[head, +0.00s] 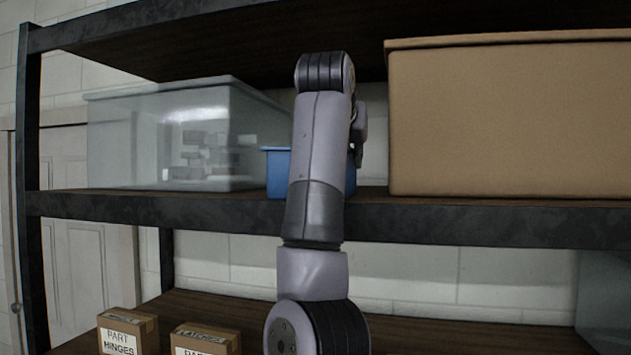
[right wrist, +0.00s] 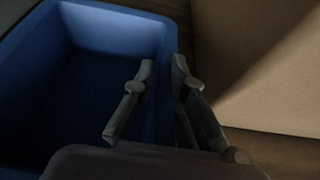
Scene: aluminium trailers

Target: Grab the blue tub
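The blue tub (head: 278,172) stands on the middle shelf, mostly hidden behind my right arm in the head view. In the right wrist view the tub (right wrist: 95,25) is open-topped and looks empty inside. My right gripper (right wrist: 164,68) straddles the tub's right-hand wall, one finger inside and one outside. The fingers are close together with the wall between them and appear shut on it. In the head view the fingers are hidden by the arm. My left gripper is not in view.
A large cardboard box (head: 510,120) stands right of the tub. A translucent bin (head: 125,135) with grey pieces stands left of it. The dark shelf edge (head: 480,222) runs in front. Small labelled boxes (head: 128,330) sit on the shelf below.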

